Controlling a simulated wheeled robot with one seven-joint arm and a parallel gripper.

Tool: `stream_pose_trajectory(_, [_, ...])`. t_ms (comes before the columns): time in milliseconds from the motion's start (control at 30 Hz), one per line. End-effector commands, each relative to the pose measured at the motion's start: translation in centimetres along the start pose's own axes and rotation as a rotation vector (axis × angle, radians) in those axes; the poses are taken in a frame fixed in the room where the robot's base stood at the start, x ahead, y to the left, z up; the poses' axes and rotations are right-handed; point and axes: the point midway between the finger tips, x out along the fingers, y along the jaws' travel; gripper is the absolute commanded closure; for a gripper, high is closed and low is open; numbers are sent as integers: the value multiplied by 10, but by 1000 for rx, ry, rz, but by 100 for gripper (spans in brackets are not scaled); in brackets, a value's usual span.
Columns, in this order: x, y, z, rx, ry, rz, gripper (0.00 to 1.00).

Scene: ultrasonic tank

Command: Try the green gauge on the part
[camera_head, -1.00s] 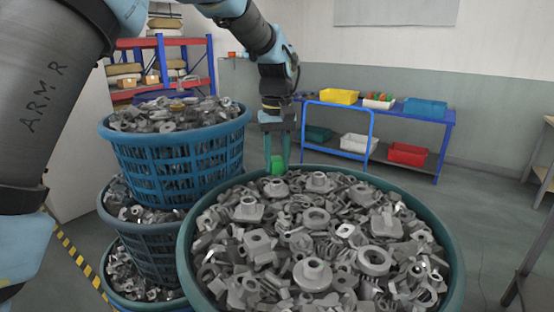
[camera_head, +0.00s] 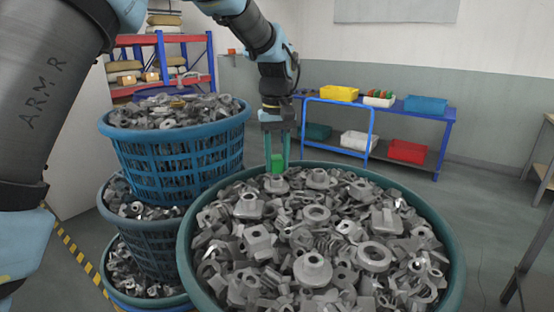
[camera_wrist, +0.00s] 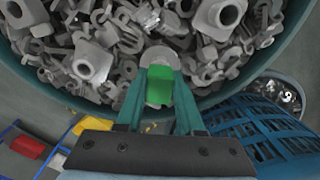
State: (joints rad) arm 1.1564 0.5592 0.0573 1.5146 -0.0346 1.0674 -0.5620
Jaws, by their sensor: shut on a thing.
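The green gauge (camera_head: 277,162) is a small bright green block. My gripper (camera_head: 277,158) has teal fingers and is shut on it, over the far rim side of the big tub. The gauge (camera_wrist: 159,86) also shows between the fingertips in the wrist view. Just beyond its end there is a grey round flanged part (camera_wrist: 160,57), partly hidden by the gauge. In the head view this part (camera_head: 275,185) lies on top of the heap, right below the gauge. I cannot tell whether the gauge touches it.
The big green tub (camera_head: 455,255) is full of loose grey metal parts. Stacked blue baskets (camera_head: 180,165) of parts stand close on the left. A blue trolley (camera_head: 440,135) with coloured bins and a shelf rack (camera_head: 211,65) stand behind. Open floor lies to the right.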

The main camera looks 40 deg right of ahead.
Motion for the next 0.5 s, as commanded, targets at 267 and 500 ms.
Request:
stream_pose_trajectory(267, [1,0,0,0,0,0,100])
stream_pose_trajectory(500, [4,0,0,0,0,0,100])
